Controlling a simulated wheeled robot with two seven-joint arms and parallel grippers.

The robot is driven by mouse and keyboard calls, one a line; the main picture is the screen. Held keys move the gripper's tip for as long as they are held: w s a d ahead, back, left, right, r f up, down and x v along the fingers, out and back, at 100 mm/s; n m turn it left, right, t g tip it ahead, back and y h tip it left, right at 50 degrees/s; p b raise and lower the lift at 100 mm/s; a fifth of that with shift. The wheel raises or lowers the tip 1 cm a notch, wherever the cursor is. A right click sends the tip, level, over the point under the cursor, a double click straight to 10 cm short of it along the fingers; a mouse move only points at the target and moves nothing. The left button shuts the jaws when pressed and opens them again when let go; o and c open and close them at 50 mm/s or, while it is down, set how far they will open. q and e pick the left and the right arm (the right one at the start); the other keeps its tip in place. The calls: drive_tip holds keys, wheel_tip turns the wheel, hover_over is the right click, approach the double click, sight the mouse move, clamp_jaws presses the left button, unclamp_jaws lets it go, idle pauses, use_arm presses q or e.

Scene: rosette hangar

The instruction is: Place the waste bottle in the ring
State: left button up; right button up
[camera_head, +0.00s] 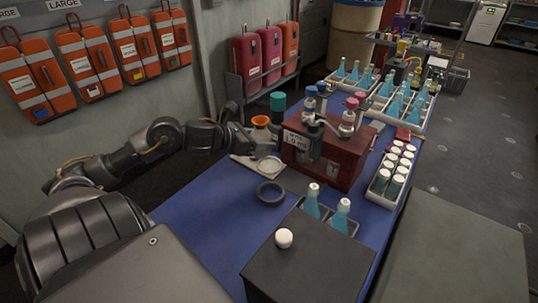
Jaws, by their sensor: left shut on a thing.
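My left arm reaches in from the left over the far left edge of the blue table. Its gripper (257,134) is shut on a dark bottle with an orange funnel-like top (261,121), which I take to be the waste bottle; its lower part is mostly hidden. A dark round ring (271,194) lies flat on the blue table (205,213), nearer to me than the gripper and slightly right of it. Nothing stands in the ring. My right gripper is out of view.
A pale round dish (269,164) lies between gripper and ring. A dark red box (329,160) with bottles on top stands right of them. A teal cylinder (278,101) is behind. A dark box (310,262) stands in front. The table's left front is clear.

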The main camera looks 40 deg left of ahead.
use_arm(q)
drive_tip(key=w+f, duration=0.1)
drive_tip(key=f, duration=0.1)
drive_tip(key=w+f, duration=0.2)
drive_tip(key=shift+w+a+f, duration=0.1)
drive_tip(key=shift+w+f, duration=0.2)
drive_tip(key=shift+f, duration=0.05)
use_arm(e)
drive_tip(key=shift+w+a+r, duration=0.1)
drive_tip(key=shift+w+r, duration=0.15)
use_arm(q)
drive_tip(key=f, duration=0.3)
drive_tip(key=shift+w, duration=0.25)
drive_tip(key=shift+f, duration=0.35)
drive_tip(key=o, duration=1)
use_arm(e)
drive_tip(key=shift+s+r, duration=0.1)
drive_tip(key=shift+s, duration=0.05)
